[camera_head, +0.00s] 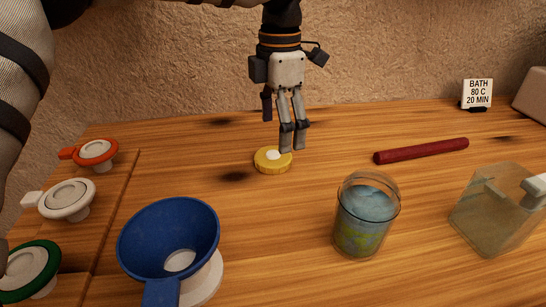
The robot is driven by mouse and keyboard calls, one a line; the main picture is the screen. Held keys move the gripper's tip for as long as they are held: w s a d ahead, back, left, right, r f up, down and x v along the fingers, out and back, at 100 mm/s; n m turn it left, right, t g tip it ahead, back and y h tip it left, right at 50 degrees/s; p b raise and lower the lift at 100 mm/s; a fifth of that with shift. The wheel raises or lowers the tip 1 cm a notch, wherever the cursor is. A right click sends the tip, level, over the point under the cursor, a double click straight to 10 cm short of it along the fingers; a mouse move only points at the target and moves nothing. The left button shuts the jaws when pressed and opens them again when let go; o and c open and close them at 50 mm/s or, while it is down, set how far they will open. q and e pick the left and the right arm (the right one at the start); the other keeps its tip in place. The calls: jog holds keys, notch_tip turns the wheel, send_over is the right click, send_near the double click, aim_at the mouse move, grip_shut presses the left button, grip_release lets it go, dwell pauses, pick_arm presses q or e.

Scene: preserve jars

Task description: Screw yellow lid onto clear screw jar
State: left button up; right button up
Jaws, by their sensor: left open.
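The yellow lid (264,164) lies flat on the wooden table near the middle, with a white patch on its top. My left gripper (294,148) points down from above, just behind and to the right of the lid; its fingertips look close to the lid's back right edge, and I cannot tell if they touch it. It is open and holds nothing that I can see. The clear screw jar (363,235) stands upright and uncovered to the right of the lid, with bluish and green contents. My right gripper is not in view.
A blue funnel (135,243) on a white base stands front left. Orange (97,150), white (54,207) and green-rimmed (47,262) lids line the left. A dark red rod (422,151), a clear square container (482,222) and a sign (477,92) are right.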

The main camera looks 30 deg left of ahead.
aim_at(276, 155)
pick_arm(q)
jog(key=f, duration=0.5)
jog(key=shift+s+a+f, duration=0.1)
jog(key=shift+s+a, duration=0.05)
jog(key=shift+s, duration=0.05)
jog(key=c, duration=1.1)
